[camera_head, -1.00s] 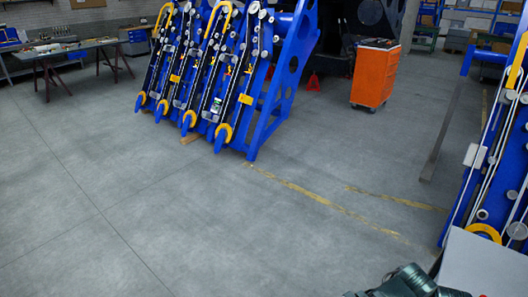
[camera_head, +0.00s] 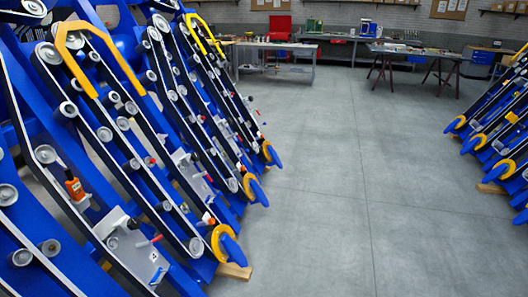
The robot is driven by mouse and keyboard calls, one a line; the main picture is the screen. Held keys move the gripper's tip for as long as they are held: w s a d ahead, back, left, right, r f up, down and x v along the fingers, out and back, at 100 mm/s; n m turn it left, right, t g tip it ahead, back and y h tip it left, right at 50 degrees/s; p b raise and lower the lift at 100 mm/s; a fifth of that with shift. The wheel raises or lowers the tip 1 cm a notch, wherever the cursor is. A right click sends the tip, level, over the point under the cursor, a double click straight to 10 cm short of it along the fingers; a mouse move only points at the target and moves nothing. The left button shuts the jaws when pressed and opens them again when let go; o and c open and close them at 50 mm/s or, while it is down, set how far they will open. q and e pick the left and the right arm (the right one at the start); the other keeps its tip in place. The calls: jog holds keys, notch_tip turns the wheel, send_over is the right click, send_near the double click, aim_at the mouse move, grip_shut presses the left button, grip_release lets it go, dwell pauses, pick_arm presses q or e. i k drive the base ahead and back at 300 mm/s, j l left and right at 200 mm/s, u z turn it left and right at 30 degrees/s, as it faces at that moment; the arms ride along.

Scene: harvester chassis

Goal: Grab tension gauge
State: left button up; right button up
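I cannot pick out a tension gauge for certain in the head view. Distant tables carry small items too small to name. Neither of my grippers is in view.
A grey workbench (camera_head: 272,47) and a trestle table (camera_head: 425,51) stand at the back, with a red cabinet (camera_head: 281,28) by the wall. More blue chassis units (camera_head: 500,125) stand at the right. The grey floor between is clear.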

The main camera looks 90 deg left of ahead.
aim_at(74, 185)
jog(key=i+u, duration=0.2)
jog(key=u, duration=3.45)
jog(key=k+j+u, duration=0.1)
jog(key=u, duration=0.2)
jog(key=k+u, duration=0.1)
jog(key=u, duration=0.25)
jog(key=i+l, duration=1.1)
jog(key=i, duration=0.2)
jog(key=l+z, duration=0.05)
